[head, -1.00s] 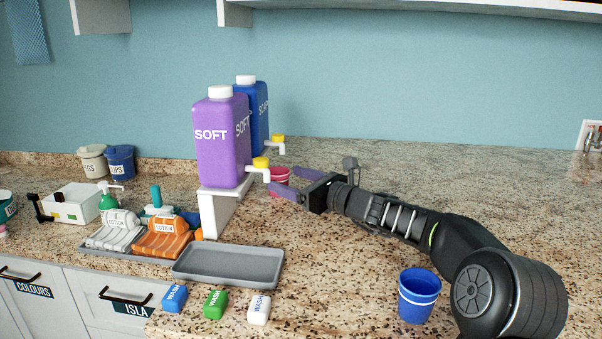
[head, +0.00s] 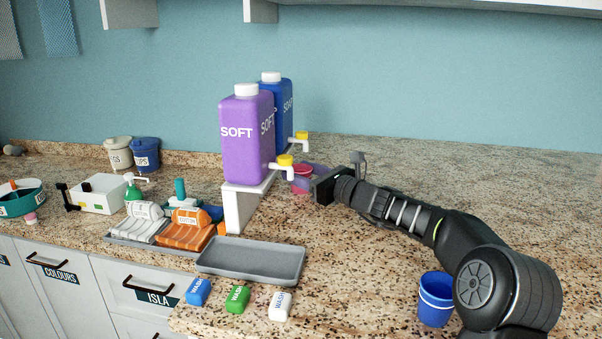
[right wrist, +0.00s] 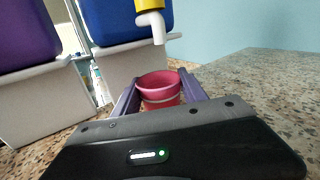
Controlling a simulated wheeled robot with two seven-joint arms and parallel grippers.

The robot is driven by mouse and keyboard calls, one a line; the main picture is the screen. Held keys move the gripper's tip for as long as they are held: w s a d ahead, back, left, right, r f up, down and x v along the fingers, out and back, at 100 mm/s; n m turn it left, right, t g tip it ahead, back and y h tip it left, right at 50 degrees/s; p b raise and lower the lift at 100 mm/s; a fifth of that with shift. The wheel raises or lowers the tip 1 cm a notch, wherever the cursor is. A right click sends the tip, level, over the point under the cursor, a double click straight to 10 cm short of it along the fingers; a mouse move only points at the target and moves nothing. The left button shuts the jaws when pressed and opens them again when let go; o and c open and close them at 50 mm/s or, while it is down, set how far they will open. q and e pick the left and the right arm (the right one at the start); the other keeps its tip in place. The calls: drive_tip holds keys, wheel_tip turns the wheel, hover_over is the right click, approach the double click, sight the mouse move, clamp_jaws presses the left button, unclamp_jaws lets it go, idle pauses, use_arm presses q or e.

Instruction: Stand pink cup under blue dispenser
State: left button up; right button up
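The pink cup (head: 301,189) stands upright on the counter, partly hidden by my gripper's purple fingers; it also shows in the right wrist view (right wrist: 160,88). My right gripper (head: 305,175) is low at the counter, its two fingers open on either side of the cup. In the right wrist view the fingers (right wrist: 160,92) look close to the cup's sides; I cannot tell if they touch. The blue dispenser (head: 283,110) stands behind the purple one. Its yellow-topped white spout (right wrist: 152,20) appears above the cup; exact alignment in depth is unclear. My left gripper is out of view.
The purple SOFT dispenser (head: 245,150) stands on a white stand (head: 240,210) left of my gripper. A blue cup (head: 435,300) is beside my right arm. The counter's back right is clear.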

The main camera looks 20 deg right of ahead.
drive_tip(key=c, duration=0.8)
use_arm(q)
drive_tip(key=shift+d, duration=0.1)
use_arm(e)
drive_tip(key=shift+d, duration=0.1)
drive_tip(key=shift+s+d, duration=0.2)
drive_tip(key=shift+d, duration=0.4)
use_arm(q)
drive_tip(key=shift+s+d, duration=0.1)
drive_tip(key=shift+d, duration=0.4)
use_arm(e)
drive_tip(key=shift+a, duration=0.1)
drive_tip(key=o, duration=1.4)
